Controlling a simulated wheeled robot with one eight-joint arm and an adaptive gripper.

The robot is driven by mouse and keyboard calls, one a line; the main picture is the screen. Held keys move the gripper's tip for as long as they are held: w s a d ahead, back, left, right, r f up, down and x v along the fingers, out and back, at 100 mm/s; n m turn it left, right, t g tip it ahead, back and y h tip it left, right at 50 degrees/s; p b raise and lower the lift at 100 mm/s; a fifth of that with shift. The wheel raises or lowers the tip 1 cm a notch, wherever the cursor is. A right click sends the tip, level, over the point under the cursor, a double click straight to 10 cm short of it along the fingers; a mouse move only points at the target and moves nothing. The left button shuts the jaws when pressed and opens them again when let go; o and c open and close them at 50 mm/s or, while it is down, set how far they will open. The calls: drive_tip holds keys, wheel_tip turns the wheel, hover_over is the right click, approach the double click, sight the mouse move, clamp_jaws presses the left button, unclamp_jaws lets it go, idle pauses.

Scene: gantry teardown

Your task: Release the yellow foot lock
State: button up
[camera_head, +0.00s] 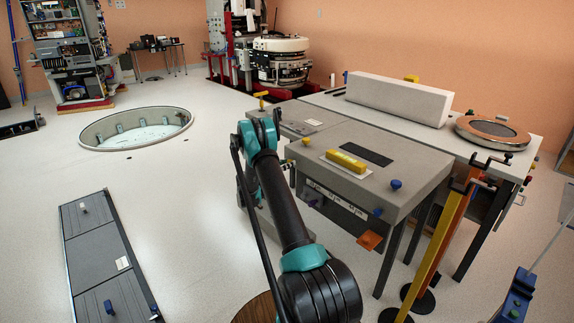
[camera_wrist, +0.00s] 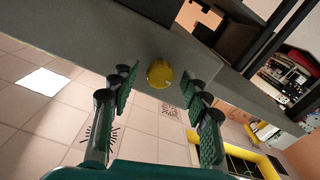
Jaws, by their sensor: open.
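A round yellow knob (camera_wrist: 159,73), which may be the yellow foot lock, sits on the side of a grey beam (camera_wrist: 110,45) in the wrist view. My gripper (camera_wrist: 164,84) is open, with its green padded fingers on either side of the knob. The knob shows between the fingertips, and I see no contact. In the head view my arm hides the gripper's fingers. A small yellow knob (camera_head: 305,141) is on the near edge of the grey bench; I cannot tell whether it is the same one.
The grey bench (camera_head: 400,186) carries a yellow block (camera_head: 346,160) and a blue knob (camera_head: 396,184). An orange pedal-like piece (camera_head: 370,240) hangs below it. A yellow post (camera_head: 432,250) stands at right. A round floor pit (camera_head: 137,128) and floor panel (camera_head: 105,250) lie left, with clear floor between.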

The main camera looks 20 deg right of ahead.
drive_tip(key=shift+d, duration=0.15)
drive_tip(key=shift+c, duration=0.2)
clamp_jaws()
drive_tip(key=shift+n, duration=0.3)
drive_tip(key=shift+w+f+n, duration=0.1)
drive_tip(key=shift+n, duration=4.2)
drive_tip(key=shift+w+f+n, duration=0.1)
drive_tip(key=shift+n, duration=4.2)
